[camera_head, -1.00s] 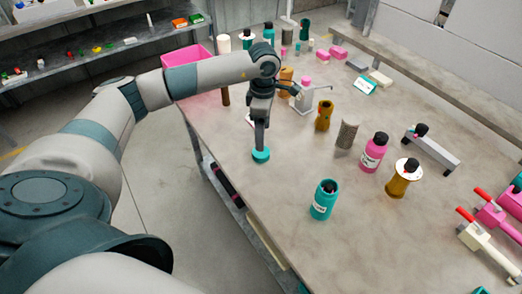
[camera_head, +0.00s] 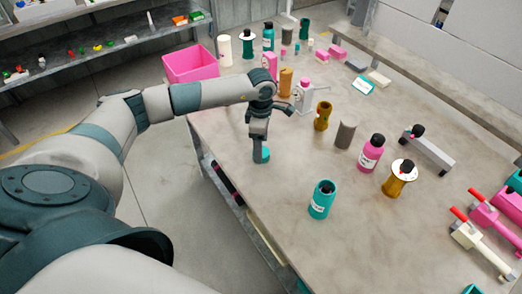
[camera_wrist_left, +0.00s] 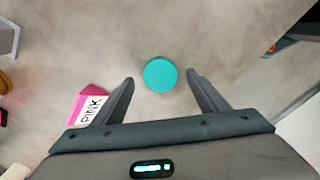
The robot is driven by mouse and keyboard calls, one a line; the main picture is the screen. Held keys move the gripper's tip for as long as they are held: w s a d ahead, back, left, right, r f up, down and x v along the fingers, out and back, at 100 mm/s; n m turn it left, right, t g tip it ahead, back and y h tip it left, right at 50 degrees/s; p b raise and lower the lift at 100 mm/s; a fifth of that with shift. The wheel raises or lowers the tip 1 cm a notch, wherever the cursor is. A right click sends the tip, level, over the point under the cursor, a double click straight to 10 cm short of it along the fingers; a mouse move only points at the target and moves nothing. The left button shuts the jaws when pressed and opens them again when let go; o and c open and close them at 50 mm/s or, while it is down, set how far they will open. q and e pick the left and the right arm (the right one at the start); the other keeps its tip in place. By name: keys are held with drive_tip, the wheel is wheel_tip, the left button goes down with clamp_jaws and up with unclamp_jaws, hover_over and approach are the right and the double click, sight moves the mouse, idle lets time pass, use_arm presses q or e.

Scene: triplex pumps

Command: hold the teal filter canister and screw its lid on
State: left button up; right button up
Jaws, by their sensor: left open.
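The teal filter canister (camera_head: 321,200) stands upright on the bench in the head view, right of my left gripper, with a white label and a dark top. The round flat teal lid (camera_head: 265,154) lies near the bench's left edge. It also shows in the left wrist view (camera_wrist_left: 160,74), between and just beyond the fingertips. My left gripper (camera_head: 259,158) points down at the lid and partly hides it in the head view. Its fingers (camera_wrist_left: 160,78) are apart, with visible gaps on both sides of the lid. My right gripper is not in view.
A pink bin (camera_head: 190,64) is at the back left. A pink sign (camera_wrist_left: 88,106) shows in the wrist view. Bench space between lid and canister is clear.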

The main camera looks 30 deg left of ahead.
use_arm(q)
drive_tip(key=shift+f, duration=1.1)
drive_tip(key=c, duration=1.1)
